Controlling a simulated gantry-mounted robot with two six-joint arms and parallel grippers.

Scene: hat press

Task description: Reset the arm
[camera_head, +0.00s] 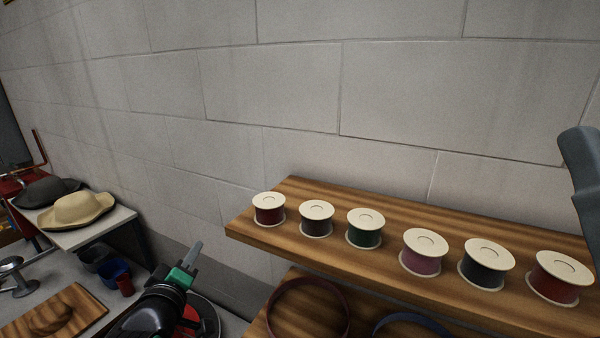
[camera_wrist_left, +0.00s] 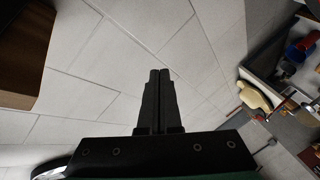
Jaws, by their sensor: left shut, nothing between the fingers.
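My left gripper (camera_head: 192,254) is in the lower left of the head view, a dark arm with a green band and grey fingers pointing up. It is in front of the block wall, left of the wooden shelf. In the left wrist view its two black fingers (camera_wrist_left: 159,75) lie side by side, shut, with nothing between them. The wall is behind them. A grey part at the right edge of the head view may be mine; no right gripper fingers show.
A wooden shelf (camera_head: 262,236) carries several ribbon spools, such as a red one (camera_head: 268,214). A lower shelf holds bands (camera_head: 290,292). At left, a tan hat (camera_head: 78,209) and a dark hat (camera_head: 45,191) rest on a raised platform. Below are bowls (camera_head: 115,271) and a wooden board (camera_head: 75,296).

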